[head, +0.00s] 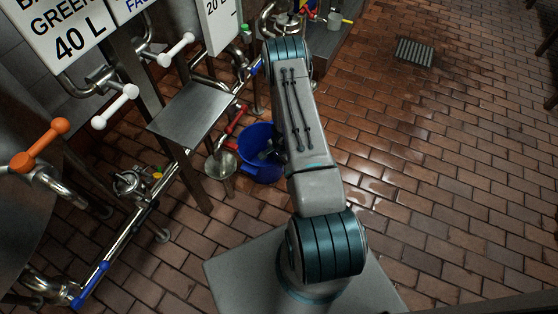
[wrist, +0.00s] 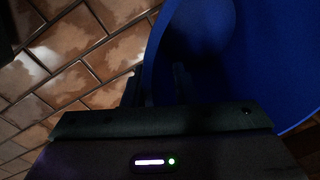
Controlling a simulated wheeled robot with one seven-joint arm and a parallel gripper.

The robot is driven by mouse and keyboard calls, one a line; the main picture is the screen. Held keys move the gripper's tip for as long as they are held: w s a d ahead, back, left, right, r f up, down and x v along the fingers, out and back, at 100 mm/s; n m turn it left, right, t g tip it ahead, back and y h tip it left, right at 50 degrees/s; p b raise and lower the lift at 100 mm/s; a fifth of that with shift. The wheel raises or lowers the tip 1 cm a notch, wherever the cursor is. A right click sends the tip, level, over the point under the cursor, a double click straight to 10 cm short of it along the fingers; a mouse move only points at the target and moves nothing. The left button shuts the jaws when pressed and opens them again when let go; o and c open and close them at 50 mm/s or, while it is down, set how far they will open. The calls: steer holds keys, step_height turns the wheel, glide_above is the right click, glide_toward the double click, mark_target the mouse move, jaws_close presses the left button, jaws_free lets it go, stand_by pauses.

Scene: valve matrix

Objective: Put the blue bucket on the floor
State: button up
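The blue bucket (head: 257,168) is at the middle left of the head view, partly hidden behind my arm. It is low over or on the brick floor (head: 430,150); I cannot tell if its base touches. In the wrist view the bucket (wrist: 245,60) fills the right side, and its rim runs down toward my gripper (wrist: 158,88). The dark fingers sit on either side of the bucket wall, one inside and one outside. The picture is too dark to tell whether they press on the wall. The fingertips are hard to make out in the head view.
A steel plate (head: 190,112) and pipes with coloured valve handles stand left of the bucket. A small metal vessel (head: 221,166) is close beside it. Signs hang at the upper left. The floor at right is clear, with a drain grate (head: 414,53).

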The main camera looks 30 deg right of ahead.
step_height(320, 180, up, 12)
steer(key=s+p, duration=0.1)
steer(key=p, duration=0.3)
steer(key=shift+d, duration=0.2)
steer(key=shift+r, duration=0.1)
stand_by(0.9)
